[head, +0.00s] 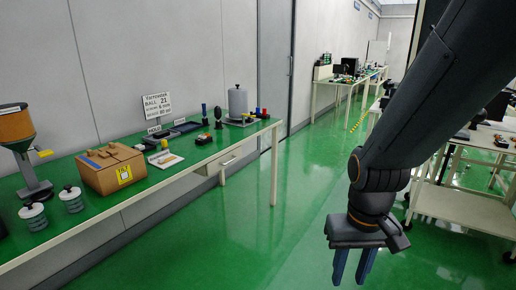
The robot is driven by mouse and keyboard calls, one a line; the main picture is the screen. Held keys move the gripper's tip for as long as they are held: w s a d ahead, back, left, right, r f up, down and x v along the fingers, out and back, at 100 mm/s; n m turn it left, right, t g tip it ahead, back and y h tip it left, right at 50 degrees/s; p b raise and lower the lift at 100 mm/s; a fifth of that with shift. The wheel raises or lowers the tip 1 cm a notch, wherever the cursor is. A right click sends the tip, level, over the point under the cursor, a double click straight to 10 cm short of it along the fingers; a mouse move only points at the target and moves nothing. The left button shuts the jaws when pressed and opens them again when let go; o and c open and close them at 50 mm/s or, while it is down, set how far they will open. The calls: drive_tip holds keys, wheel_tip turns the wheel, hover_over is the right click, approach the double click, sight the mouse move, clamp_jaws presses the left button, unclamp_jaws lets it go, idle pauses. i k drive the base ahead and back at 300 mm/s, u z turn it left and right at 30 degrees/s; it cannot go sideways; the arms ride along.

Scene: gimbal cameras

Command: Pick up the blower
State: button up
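My gripper (350,277) hangs at the lower right with two blue fingers pointing down. A gap shows between the fingers, and nothing is between them. It is over the green floor, well away from the long table (250,133) on the left. A small dark bulb-shaped object (218,117) stands upright near that table's far end. It may be the blower, but it is too small to tell for sure. A dark upright cylinder (204,114) stands just left of it.
The table also holds an orange hopper on a stand (17,130), a cardboard box (111,168), two lidded jars (71,199), a grey canister (238,102) and a sign (157,105). A cart (452,207) stands at right. Green floor (230,245) is open between.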

sight(218, 111)
drive_tip(key=u, duration=0.05)
drive_tip(key=i, duration=1.95)
drive_tip(key=u, duration=0.95)
drive_tip(key=i, duration=1.3)
drive_tip(key=u, duration=0.2)
